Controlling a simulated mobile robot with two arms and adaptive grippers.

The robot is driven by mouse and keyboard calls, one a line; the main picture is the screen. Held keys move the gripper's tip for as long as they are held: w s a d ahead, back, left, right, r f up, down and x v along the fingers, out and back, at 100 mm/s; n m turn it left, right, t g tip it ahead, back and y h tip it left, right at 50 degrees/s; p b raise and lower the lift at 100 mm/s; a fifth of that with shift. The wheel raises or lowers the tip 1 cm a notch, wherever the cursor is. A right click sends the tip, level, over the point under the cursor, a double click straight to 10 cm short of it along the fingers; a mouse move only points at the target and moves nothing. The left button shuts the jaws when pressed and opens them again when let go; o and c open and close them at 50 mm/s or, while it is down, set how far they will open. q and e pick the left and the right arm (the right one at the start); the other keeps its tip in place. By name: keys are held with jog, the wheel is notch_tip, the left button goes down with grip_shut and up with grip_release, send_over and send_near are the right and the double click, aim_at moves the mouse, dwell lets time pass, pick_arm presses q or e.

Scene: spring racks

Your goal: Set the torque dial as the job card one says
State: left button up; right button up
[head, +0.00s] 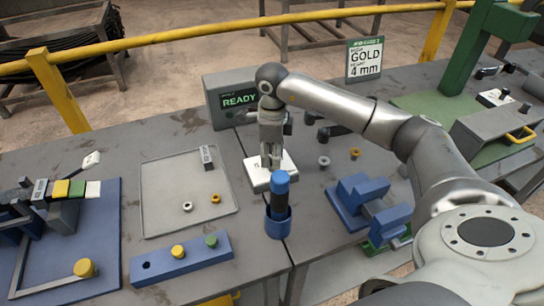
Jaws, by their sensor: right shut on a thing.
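My right gripper (273,160) points down over a small white box (256,177) on the table. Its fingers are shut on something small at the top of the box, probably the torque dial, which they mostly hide. I cannot read the setting. A job card (365,60) stands upright at the back right and reads "GOLD" and "4 mm"; its small header is too blurred to read surely. A black tool with a blue cap (280,180) stands upright in a blue holder (278,227) just in front of the white box. My left gripper is not in view.
A grey unit (230,98) showing "READY" stands behind. A grey tray (160,205) with small rings lies left, a blue block (150,265) with coloured pegs in front of it. Blue fixtures (350,195) stand right. A blue mat (105,235) with a rack lies far left.

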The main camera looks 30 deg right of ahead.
jog(key=m+b, duration=0.1)
jog(key=m, duration=0.4)
jog(key=shift+d+m, duration=0.1)
jog(key=shift+m, duration=0.2)
jog(key=m, duration=0.6)
jog(key=shift+c, duration=0.2)
jog(key=o, duration=1.1)
jog(key=shift+c, duration=0.2)
jog(key=shift+r, duration=0.15)
notch_tip(320, 180, up, 12)
